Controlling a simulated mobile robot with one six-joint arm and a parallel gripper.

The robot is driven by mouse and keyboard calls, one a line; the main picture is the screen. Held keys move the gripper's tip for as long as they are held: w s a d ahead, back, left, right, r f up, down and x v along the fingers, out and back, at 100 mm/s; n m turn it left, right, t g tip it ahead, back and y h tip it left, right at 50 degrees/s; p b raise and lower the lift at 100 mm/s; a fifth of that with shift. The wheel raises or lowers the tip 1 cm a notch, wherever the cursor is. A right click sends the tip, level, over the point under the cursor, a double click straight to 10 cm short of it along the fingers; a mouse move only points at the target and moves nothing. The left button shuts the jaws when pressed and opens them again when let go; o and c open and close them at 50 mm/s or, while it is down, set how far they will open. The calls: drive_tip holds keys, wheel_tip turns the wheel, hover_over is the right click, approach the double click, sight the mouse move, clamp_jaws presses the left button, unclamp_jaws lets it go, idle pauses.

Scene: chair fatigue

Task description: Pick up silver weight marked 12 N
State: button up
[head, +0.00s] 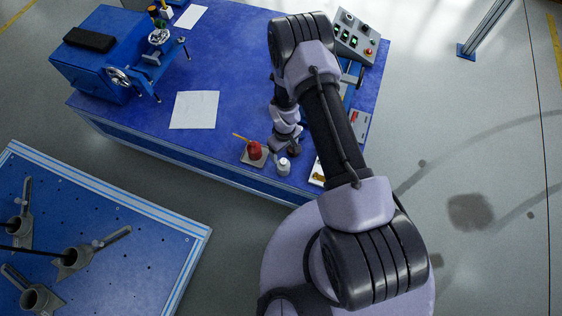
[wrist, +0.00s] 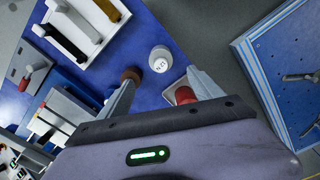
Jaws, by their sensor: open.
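The silver weight (wrist: 160,59) is a small, pale, rounded cylinder with a dark marking on top, too small to read surely. It stands upright on the blue table near its front edge and also shows in the head view (head: 284,167). My gripper (wrist: 162,79) is open and empty. In the wrist view, the weight appears just beyond the gap between the fingertips, with no visible contact. In the head view, my gripper (head: 285,143) is just behind the weight, and its fingers are hard to make out.
A red object (head: 254,150) on a small plate stands left of the weight. A brown round piece (wrist: 131,74) lies beside one finger. A white tray with bars (wrist: 88,22) is nearby. A paper sheet (head: 194,110) lies farther left. A perforated blue table (head: 150,225) stands separately.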

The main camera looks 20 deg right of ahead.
sight(283, 166)
wheel_tip(283, 166, down, 14)
drive_tip(key=b, duration=0.5)
drive_tip(key=shift+s+r, duration=0.1)
drive_tip(key=shift+r, duration=0.2)
drive_tip(key=shift+c, duration=0.6)
clamp_jaws()
